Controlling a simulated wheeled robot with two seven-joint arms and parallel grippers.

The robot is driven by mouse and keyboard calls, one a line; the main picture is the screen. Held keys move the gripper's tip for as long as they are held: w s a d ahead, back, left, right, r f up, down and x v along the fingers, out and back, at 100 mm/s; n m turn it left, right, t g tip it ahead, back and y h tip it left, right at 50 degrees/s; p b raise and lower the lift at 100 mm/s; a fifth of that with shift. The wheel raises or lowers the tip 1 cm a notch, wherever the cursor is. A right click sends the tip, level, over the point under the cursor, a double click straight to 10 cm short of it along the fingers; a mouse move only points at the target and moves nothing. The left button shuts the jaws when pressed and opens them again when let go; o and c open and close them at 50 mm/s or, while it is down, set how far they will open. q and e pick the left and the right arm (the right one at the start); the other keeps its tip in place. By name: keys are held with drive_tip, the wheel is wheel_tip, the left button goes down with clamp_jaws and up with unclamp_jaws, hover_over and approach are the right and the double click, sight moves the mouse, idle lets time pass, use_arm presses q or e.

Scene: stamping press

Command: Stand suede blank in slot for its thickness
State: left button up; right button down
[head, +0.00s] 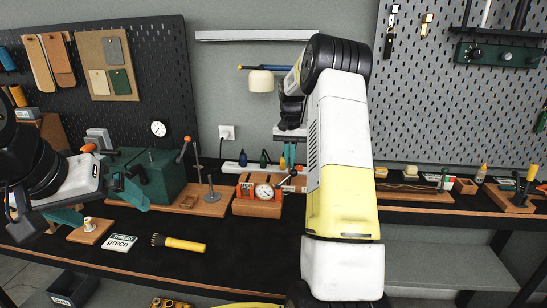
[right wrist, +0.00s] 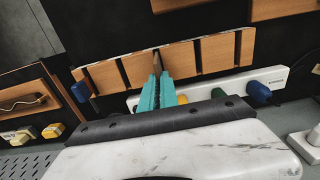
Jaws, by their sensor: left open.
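In the right wrist view, the two teal fingertips of my right gripper (right wrist: 157,92) are close together. A thin brownish edge, which looks like the suede blank (right wrist: 157,62), shows edge-on between them. It stands at one of the dark slots of a wooden slotted block (right wrist: 213,55); how deep it sits I cannot tell. In the head view my right gripper (head: 287,157) points down at the back of the bench, and the blank is too small to make out there. My left gripper (head: 100,205) is open and empty at the left, over the bench.
A dial gauge on a wooden stand (head: 263,192) is near my right gripper. A green box (head: 160,177) stands behind my left gripper. White rail with bottles (right wrist: 225,88) adjoins the slotted block.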

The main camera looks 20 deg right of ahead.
drive_tip(key=shift+f, duration=1.05)
drive_tip(key=shift+f, duration=0.25)
drive_tip(key=c, duration=1.5)
unclamp_jaws()
drive_tip(key=shift+c, duration=0.2)
wheel_tip(320, 180, up, 8)
drive_tip(key=shift+f, duration=0.1)
